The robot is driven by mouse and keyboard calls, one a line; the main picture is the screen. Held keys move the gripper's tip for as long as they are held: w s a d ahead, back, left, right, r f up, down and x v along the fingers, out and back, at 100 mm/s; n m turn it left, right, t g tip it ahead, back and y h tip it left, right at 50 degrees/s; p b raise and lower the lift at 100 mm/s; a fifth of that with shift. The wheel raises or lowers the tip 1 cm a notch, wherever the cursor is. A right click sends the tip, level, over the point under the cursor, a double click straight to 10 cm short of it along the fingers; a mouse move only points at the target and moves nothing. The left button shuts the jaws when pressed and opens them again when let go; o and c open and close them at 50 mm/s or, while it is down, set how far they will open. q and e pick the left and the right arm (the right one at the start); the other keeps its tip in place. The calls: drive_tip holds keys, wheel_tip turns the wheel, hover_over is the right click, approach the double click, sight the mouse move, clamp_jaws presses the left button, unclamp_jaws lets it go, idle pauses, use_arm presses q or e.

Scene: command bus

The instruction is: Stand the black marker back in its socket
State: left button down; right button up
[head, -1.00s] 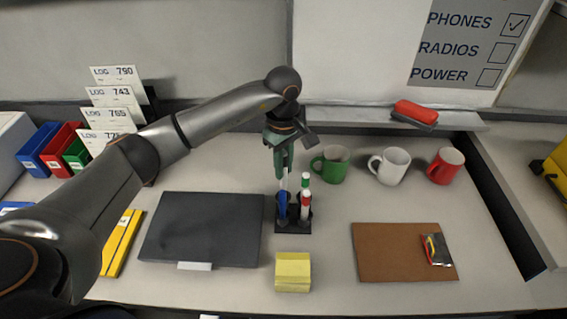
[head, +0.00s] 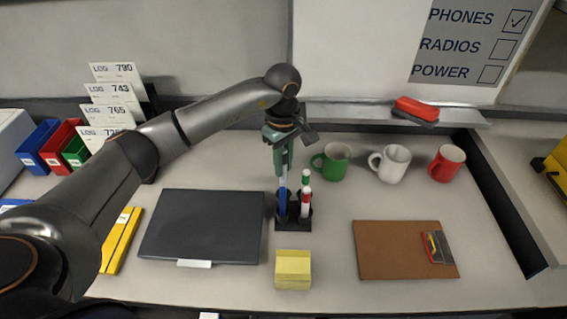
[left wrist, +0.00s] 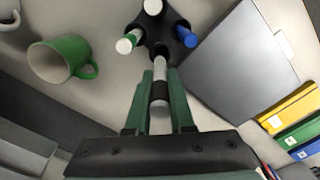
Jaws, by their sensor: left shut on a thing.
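The black marker (left wrist: 159,88), white with a black band, is between the fingers of my left gripper (left wrist: 158,104), which is shut on it. In the left wrist view its far end lies over the near edge of the dark marker holder (left wrist: 153,30); I cannot tell whether it is inside a socket. In the head view my left gripper (head: 283,166) is above the back of the holder (head: 293,226). The holder carries a blue marker (head: 282,203), a green-capped marker (head: 305,178) and a red-and-white marker (head: 306,197). My right gripper is not in view.
A green mug (head: 336,163) stands close to the right of the gripper, with white (head: 391,163) and red (head: 448,163) mugs farther right. A closed dark laptop (head: 203,228) lies left of the holder, yellow notes (head: 293,270) in front, and a brown clipboard (head: 398,250) at right.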

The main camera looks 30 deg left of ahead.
sight(283, 179)
use_arm(q)
drive_tip(key=shift+f, duration=0.2)
idle(0.5)
drive_tip(key=shift+f+b, duration=0.95)
drive_tip(key=shift+b, duration=0.1)
drive_tip(key=shift+f, duration=0.15)
drive_tip(key=shift+f+b, duration=0.7)
drive_tip(key=shift+f, duration=0.15)
drive_tip(key=shift+f+b, duration=0.5)
drive_tip(key=shift+b, duration=0.05)
drive_tip(key=shift+f, duration=0.15)
drive_tip(key=c, duration=0.7)
unclamp_jaws()
